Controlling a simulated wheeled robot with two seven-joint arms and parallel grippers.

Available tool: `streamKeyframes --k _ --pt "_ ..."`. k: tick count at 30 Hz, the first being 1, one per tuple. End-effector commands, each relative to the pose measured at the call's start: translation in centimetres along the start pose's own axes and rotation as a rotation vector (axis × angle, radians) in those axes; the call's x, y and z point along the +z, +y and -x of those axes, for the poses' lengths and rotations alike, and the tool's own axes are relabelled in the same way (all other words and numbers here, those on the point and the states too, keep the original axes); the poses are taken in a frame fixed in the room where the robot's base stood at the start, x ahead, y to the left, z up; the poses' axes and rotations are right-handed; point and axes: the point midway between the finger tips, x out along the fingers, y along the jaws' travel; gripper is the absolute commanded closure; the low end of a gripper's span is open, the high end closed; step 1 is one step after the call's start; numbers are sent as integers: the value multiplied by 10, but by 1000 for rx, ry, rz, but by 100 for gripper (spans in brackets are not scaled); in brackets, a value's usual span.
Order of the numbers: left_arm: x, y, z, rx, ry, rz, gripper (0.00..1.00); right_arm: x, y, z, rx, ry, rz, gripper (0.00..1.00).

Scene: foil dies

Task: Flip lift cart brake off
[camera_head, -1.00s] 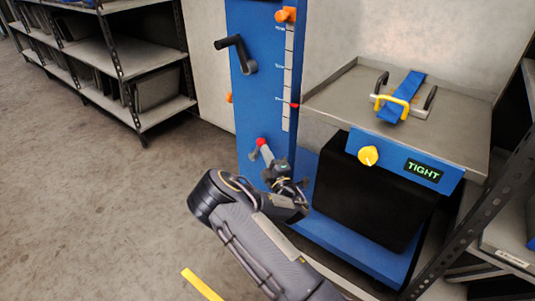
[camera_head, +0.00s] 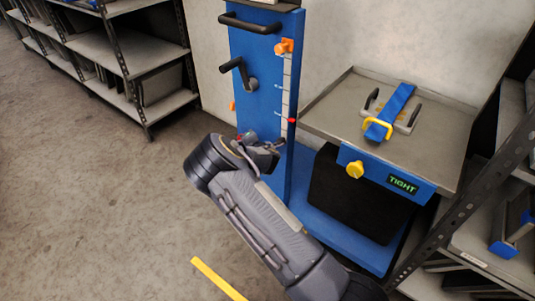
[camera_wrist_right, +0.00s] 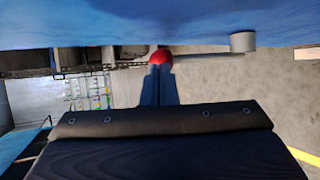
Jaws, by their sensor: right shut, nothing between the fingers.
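The blue lift cart column (camera_head: 262,75) stands upright in the middle of the head view. The red ball end of a lever (camera_wrist_right: 161,57) shows in the right wrist view, just beyond the fingertips. A pale rod runs right from near it to a light round end (camera_wrist_right: 242,42). My right gripper (camera_head: 252,140) is at the lower face of the column, shut and empty. In the wrist view its fingers (camera_wrist_right: 158,82) are together, at or just short of the red ball; contact cannot be told. In the head view the gripper largely hides the lever. My left gripper is not in view.
A black crank (camera_head: 238,72) is above my gripper. Shelving stands on both sides.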

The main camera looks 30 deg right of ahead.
Motion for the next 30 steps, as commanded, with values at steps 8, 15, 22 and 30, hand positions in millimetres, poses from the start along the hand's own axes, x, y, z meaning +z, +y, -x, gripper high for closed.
streamKeyframes --k 8,15,22,30 --pt "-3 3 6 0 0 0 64 -8 7 -17 -97 0 49 100" --pt "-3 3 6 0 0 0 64 -12 8 -24 -97 -1 47 100" --pt "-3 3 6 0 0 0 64 -14 10 -26 -94 1 47 100" --pt "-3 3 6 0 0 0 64 -15 10 -27 -91 3 46 100"
